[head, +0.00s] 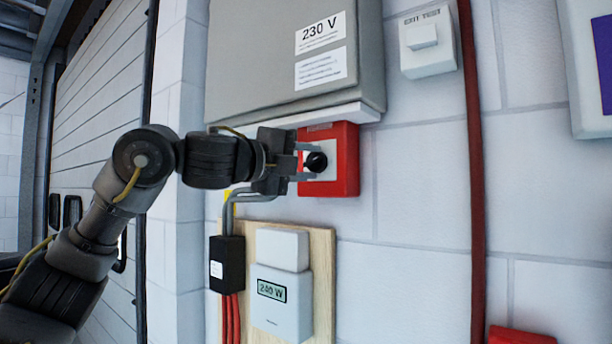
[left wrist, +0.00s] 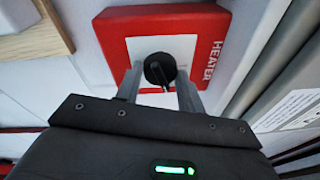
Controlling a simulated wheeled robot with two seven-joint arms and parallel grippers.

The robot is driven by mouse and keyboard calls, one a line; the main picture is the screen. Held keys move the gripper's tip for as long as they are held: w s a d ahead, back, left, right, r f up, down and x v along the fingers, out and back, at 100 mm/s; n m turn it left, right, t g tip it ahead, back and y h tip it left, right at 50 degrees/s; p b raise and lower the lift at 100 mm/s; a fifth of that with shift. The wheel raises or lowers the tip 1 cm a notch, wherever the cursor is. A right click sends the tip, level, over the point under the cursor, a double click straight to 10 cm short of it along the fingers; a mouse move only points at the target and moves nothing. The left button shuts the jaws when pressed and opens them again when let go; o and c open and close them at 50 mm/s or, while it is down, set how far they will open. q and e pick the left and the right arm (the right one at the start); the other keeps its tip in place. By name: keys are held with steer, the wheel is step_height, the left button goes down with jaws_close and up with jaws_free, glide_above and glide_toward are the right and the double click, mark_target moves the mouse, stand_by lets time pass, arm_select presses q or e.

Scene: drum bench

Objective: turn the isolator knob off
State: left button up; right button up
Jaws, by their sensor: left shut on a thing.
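The isolator knob (head: 316,162) is black and round, on a pale plate in a red box (head: 346,170) on the white block wall. In the left wrist view the knob (left wrist: 160,69) sits between my finger ends, and the red box (left wrist: 112,42) carries the word HEATER. My left gripper (head: 306,161) reaches in from the left and is shut on the knob, one finger on each side. The wrist view shows the left gripper (left wrist: 160,84) close against the plate. The fingers hide part of the knob and plate. My right gripper is out of view.
A grey 230 V cabinet (head: 250,60) hangs right above the red box. Below is a wooden board (head: 323,260) with a meter (head: 282,300) reading 240 W. A black box (head: 226,262) with red cables is beside it. A red pipe (head: 474,200) runs down the right.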

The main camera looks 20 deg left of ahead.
arm_select(q)
steer(key=n+b, duration=0.2)
steer(key=n, duration=0.1)
steer(key=n+t+b, duration=0.1)
steer(key=n+b, duration=0.2)
steer(key=f+n+b, duration=0.1)
steer(key=n+b, duration=0.2)
steer(key=shift+d+y, duration=0.2)
steer(key=shift+y, duration=0.1)
steer(key=n+b, duration=0.2)
steer(key=n, duration=0.2)
steer(key=shift+r+t+y+b, duration=0.1)
steer(key=shift+t+y+b, duration=0.2)
steer(key=shift+t+b, duration=0.1)
steer(key=shift+r+n+y+b, duration=0.15)
steer(key=shift+n+y+b, duration=0.15)
steer(key=shift+n+b, duration=0.95)
steer(key=shift+n, duration=0.35)
steer(key=o, duration=1)
steer(key=shift+r, duration=0.1)
steer(key=shift+s, duration=0.15)
